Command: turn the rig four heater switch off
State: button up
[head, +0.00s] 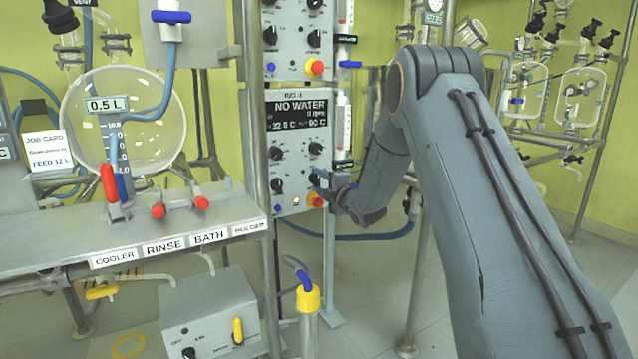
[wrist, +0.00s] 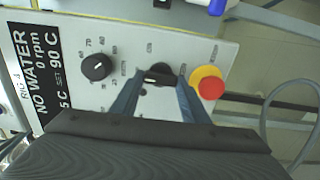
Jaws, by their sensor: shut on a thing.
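The rig four control panel (head: 297,165) stands on a post left of my arm. Its display (head: 298,112) reads NO WATER, 0 rpm, 32.5 C and set 90 C. My gripper (head: 322,184) is at the panel's lower right. In the wrist view my gripper (wrist: 158,88) is shut on a black switch knob (wrist: 158,74), with one blue-grey finger on each side. The knob lies between a black dial (wrist: 96,67) and a red button with a yellow collar (wrist: 210,86). The knob's label is too small to read, and my gripper hides the knob in the head view.
The red button (head: 316,201) is close below my gripper. Another panel (head: 293,40) is directly above. A bench (head: 190,236) with COOLER, RINSE, BATH and HOLDER labels stands at left. A blue hose (head: 370,236) runs below my gripper. Glass vessels (head: 580,98) hang at far right.

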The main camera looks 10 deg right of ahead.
jog(key=o, duration=1.1)
jog(key=shift+c, duration=0.2)
jog(key=p+v, duration=0.1)
jog(key=v, duration=0.6)
jog(key=shift+s, duration=0.4)
